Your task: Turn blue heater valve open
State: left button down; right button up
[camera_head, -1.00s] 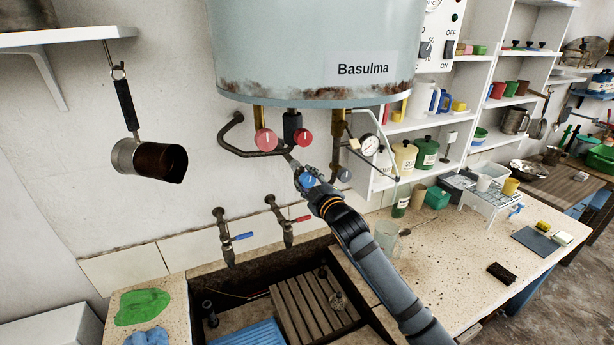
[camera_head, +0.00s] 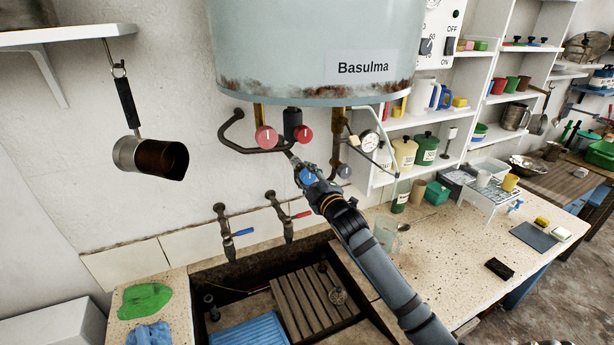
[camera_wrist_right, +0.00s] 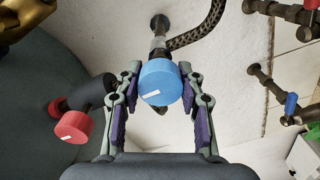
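The blue heater valve (camera_head: 307,177) is a round knob on a pipe under the water heater (camera_head: 320,45). It is partly covered by my right gripper (camera_head: 305,175) in the head view. In the right wrist view, the blue knob (camera_wrist_right: 160,83) with a short white mark sits between the two fingertips of my right gripper (camera_wrist_right: 160,76). The fingers are spread wide, one on each side of the knob, with their tips very near its edges. I cannot tell whether they touch it. My left gripper is in neither current view.
Two red knobs (camera_head: 266,137) (camera_head: 304,134) hang left of the blue one, and a pressure gauge (camera_head: 369,141) hangs to its right. Blue-handled (camera_head: 242,233) and red-handled (camera_head: 301,215) taps are below, above the trough. Shelves (camera_head: 440,120) stand at the right.

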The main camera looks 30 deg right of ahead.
jog(key=o, duration=0.5)
jog(key=shift+r, duration=0.15)
jog(key=shift+c, duration=0.2)
jog(key=shift+s, duration=0.15)
jog(key=s, duration=1.1)
jog(key=shift+s+a, duration=0.35)
